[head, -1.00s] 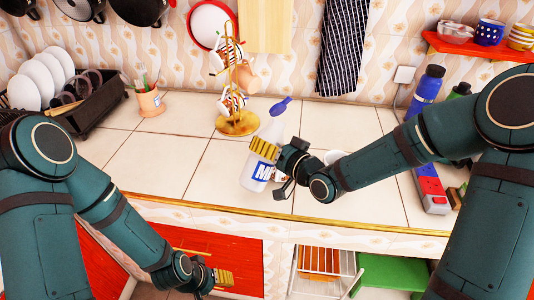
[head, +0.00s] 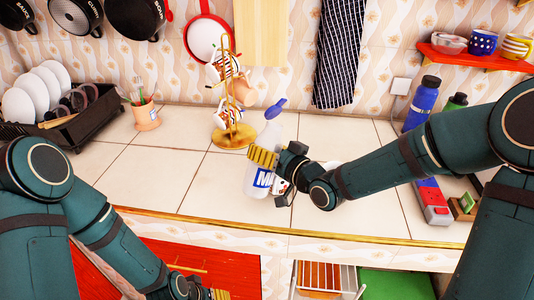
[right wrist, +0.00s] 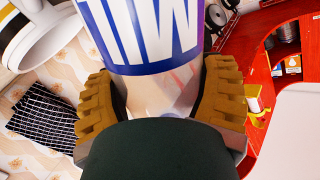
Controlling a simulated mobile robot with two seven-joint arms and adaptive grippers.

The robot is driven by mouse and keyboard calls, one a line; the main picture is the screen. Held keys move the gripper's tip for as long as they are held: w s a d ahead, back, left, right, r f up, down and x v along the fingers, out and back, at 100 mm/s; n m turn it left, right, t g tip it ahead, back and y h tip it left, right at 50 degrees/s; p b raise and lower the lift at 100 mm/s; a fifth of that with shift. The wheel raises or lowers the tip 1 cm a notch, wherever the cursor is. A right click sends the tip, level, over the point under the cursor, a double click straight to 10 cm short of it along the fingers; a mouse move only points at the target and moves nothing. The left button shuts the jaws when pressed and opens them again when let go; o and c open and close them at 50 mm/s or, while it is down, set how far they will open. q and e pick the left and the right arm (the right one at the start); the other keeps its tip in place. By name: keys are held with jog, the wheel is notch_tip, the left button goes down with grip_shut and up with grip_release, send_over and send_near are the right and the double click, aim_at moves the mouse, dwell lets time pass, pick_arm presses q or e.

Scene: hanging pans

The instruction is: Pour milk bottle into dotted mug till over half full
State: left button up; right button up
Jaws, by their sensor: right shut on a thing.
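The milk bottle (head: 259,182), white with a blue label and blue cap, is nearly upright over or on the counter. I cannot tell whether its base touches. My right gripper (head: 263,158) is shut around its side. In the right wrist view both yellow fingers flank the bottle (right wrist: 150,35). A blue mug with light dots (head: 483,42) stands on the red wall shelf at upper right, apart from both grippers. A white object (head: 331,165) is mostly hidden behind my right gripper. My left gripper (head: 219,294) is low at the bottom edge, mostly cut off.
A gold mug tree (head: 236,137) with hanging mugs stands just behind the bottle. A dish rack (head: 70,128) and utensil cup (head: 147,117) are at left. A blue flask (head: 422,102) and a red-blue box (head: 431,203) are at right. The counter's left middle is clear.

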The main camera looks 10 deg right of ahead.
aim_at(275, 148)
jog(key=shift+r+n+t+b, duration=0.35)
jog(key=shift+n+b, duration=0.45)
jog(key=shift+b, duration=0.45)
notch_tip(275, 148, up, 2)
jog(key=n, duration=0.3)
jog(key=shift+r+t, duration=0.1)
jog(key=shift+t, duration=0.15)
pick_arm(q)
notch_tip(275, 148, down, 3)
jog(key=shift+r, duration=0.15)
